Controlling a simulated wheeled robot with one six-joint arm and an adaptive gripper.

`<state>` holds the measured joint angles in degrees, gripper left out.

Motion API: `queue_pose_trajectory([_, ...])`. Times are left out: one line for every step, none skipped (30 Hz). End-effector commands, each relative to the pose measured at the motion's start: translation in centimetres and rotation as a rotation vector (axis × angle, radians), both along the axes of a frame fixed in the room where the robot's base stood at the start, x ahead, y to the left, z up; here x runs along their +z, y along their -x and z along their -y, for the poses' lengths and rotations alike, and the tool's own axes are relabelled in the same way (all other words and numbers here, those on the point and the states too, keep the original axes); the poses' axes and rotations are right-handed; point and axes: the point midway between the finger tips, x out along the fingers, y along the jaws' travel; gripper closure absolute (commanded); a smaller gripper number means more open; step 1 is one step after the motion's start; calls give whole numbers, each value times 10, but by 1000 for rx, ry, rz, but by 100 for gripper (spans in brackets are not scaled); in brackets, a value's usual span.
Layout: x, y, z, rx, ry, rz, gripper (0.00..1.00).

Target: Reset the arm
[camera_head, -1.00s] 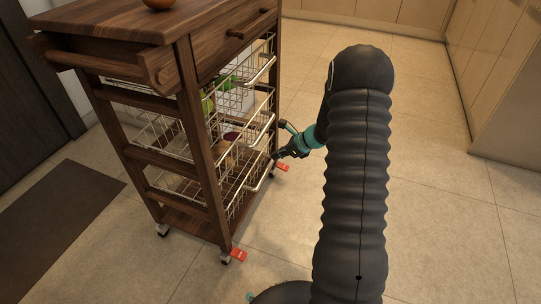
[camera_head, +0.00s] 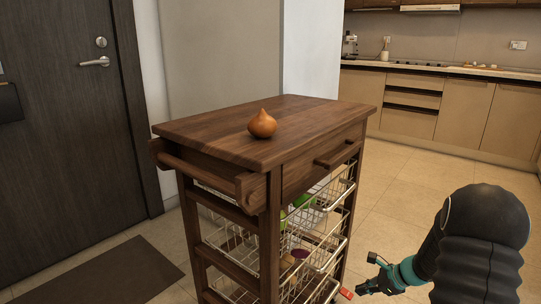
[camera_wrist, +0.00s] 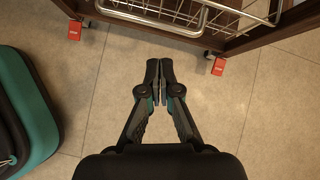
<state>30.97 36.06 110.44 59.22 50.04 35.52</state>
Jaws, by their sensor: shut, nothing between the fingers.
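My gripper (camera_head: 375,276) is at the lower right in the head view, just to the right of the cart's lower baskets. In the wrist view my gripper (camera_wrist: 160,68) points at the tiled floor with its two fingers together and nothing between them. My dark, ribbed arm (camera_head: 480,250) fills the lower right of the head view. The wooden cart (camera_head: 215,135) stands to the left of my gripper, and its bottom wire basket (camera_wrist: 180,12) shows at the top of the wrist view, apart from the fingertips.
An onion (camera_head: 262,124) sits on the cart top. Wire baskets (camera_head: 325,215) below hold produce. Red caster brakes (camera_wrist: 219,66) stick out near the floor. A door (camera_head: 60,120) is at the left, and kitchen cabinets (camera_head: 410,100) stand at the back right. Floor between cart and cabinets is clear.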

Motion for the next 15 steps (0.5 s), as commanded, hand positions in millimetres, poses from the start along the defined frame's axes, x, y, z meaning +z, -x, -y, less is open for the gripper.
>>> queue_pose_trajectory([-6,15,-5,73,26,-4,100])
queue_pose_trajectory([-5,23,-6,119,47,2,100])
queue_pose_trajectory([-2,34,-9,181,75,11,100])
queue_pose_trajectory([1,41,-11,230,98,19,100])
queue_pose_trajectory([5,48,-14,276,118,27,100])
queue_pose_trajectory([10,56,-17,332,144,38,100])
queue_pose_trajectory([14,62,-20,374,162,46,100])
queue_pose_trajectory([19,68,-22,414,181,55,100])
queue_pose_trajectory([26,75,-26,467,205,66,100])
queue_pose_trajectory([31,81,-28,508,224,75,100])
queue_pose_trajectory([37,86,-31,548,244,85,100])
queue_pose_trajectory([46,94,-35,607,271,99,100])
queue_pose_trajectory([52,100,-38,652,293,110,100])
queue_pose_trajectory([59,106,-41,697,316,120,100])
queue_pose_trajectory([69,115,-45,760,347,136,100])
